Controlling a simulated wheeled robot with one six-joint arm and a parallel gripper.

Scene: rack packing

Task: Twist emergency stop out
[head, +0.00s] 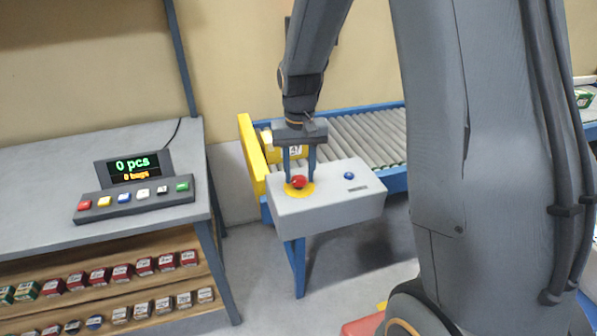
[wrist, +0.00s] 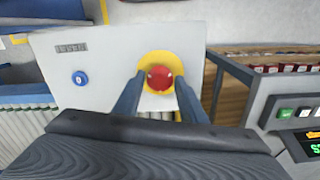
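The emergency stop is a red mushroom button (head: 299,182) on a yellow round plate (head: 300,190), on top of a light grey control box (head: 335,205). My gripper (head: 299,180) points down over it, with its two blue-grey fingers apart. In the wrist view the red button (wrist: 160,78) shows between and just beyond the fingertips of my gripper (wrist: 160,85), one finger on each side. I cannot tell whether the fingers touch the button. A blue button (head: 349,175) sits on the same box to the right; it also shows in the wrist view (wrist: 80,78).
A roller conveyor (head: 365,135) with a yellow end plate (head: 252,155) runs behind the box. A bench (head: 60,232) at left carries a keypad with a display (head: 135,170). Shelves below hold several small boxes (head: 122,272).

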